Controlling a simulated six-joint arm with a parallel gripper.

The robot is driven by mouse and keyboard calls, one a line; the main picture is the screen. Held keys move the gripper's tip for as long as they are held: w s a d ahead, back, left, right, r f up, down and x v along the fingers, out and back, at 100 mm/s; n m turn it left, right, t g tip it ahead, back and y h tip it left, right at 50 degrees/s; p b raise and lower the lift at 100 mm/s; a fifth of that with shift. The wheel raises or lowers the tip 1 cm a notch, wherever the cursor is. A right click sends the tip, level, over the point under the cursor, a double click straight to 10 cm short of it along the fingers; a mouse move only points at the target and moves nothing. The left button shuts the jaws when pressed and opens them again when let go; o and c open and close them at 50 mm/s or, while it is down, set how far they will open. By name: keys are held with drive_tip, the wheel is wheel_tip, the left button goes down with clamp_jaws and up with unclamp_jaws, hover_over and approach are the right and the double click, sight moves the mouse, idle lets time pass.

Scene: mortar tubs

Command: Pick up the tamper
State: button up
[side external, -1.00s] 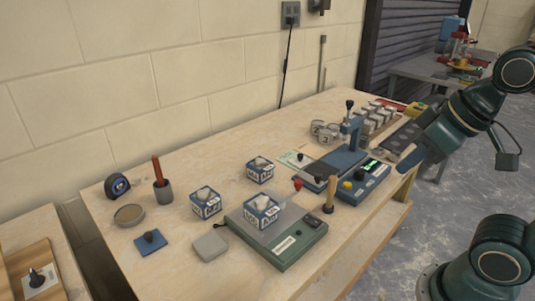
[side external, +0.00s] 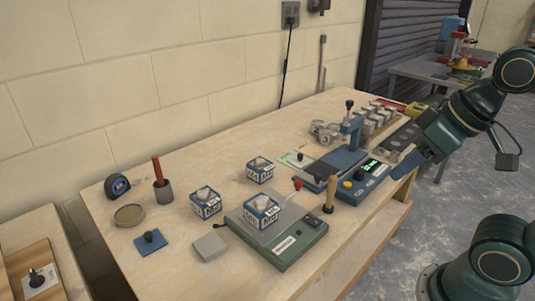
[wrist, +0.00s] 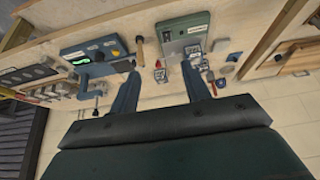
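What looks like the tamper (side external: 330,193) is a wooden-handled tool with a dark lower end. It stands upright between the green machine and the blue device with a lit display. In the wrist view the tamper (wrist: 139,50) shows just beyond the tip of the left finger. My gripper (wrist: 159,68) is open and empty, its two blue fingers wide apart. In the side view my gripper (side external: 405,165) hangs over the table's right edge, to the right of the tamper and apart from it.
A green flat scale-like device (side external: 285,246) carries one blue-white tub (side external: 262,212). Two more tubs (side external: 205,203) stand behind it. The blue device (side external: 365,180), a blue press (side external: 350,135) and a red-knobbed tool (side external: 298,184) stand near the tamper.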

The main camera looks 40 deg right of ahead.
idle(0.3)
drive_tip(key=n+g, duration=0.6)
drive_tip(key=n, duration=1.1)
hover_over(333, 177)
wheel_tip(333, 177, down, 5)
drive_tip(key=shift+d+f, duration=0.2)
drive_tip(key=shift+f, duration=4.3)
drive_tip(key=shift+a+f, duration=0.1)
drive_tip(key=shift+f, duration=2.45)
